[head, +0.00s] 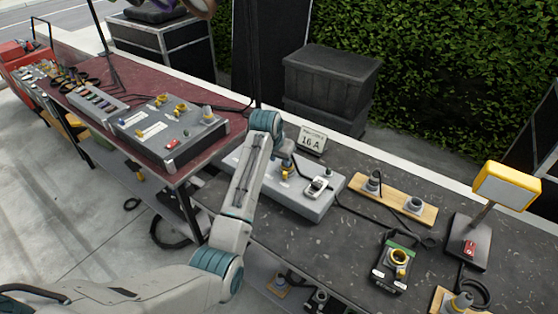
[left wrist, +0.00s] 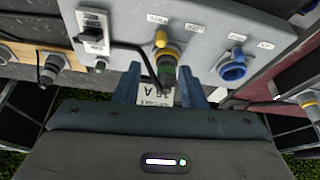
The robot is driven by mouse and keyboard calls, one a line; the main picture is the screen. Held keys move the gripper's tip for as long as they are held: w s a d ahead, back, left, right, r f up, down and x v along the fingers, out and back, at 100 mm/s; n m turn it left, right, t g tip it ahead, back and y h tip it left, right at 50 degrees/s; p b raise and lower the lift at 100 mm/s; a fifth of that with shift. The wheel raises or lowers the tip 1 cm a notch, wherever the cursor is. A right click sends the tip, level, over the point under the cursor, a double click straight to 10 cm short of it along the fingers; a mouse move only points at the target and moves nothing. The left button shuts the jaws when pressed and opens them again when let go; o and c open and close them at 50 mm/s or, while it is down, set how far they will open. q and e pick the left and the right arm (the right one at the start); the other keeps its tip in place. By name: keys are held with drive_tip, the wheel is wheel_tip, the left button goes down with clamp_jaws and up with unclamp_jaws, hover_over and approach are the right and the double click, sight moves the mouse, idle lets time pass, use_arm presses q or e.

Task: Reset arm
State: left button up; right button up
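My left arm reaches over the dark table from the lower left in the head view. Its gripper (head: 286,166) points down at the grey panel box (head: 313,206) and is small and partly hidden there. In the left wrist view the two blue fingers (left wrist: 160,75) are spread apart. A yellow and grey plug with a dark cable (left wrist: 166,66) shows between and beyond them. Gaps show beside the plug, and I cannot tell how near the fingers are to it. My right gripper is in neither view.
Behind the box stands a "16 A" sign (head: 312,141). To the right are a wooden socket board (head: 398,200), a black device with a yellow ring (head: 396,268) and a yellow lamp (head: 507,186). A red table (head: 208,150) with another panel stands at left.

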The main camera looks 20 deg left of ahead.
use_arm(q)
drive_tip(key=shift+s+r, duration=0.15)
drive_tip(key=shift+r, duration=0.2)
drive_tip(key=shift+f, duration=0.1)
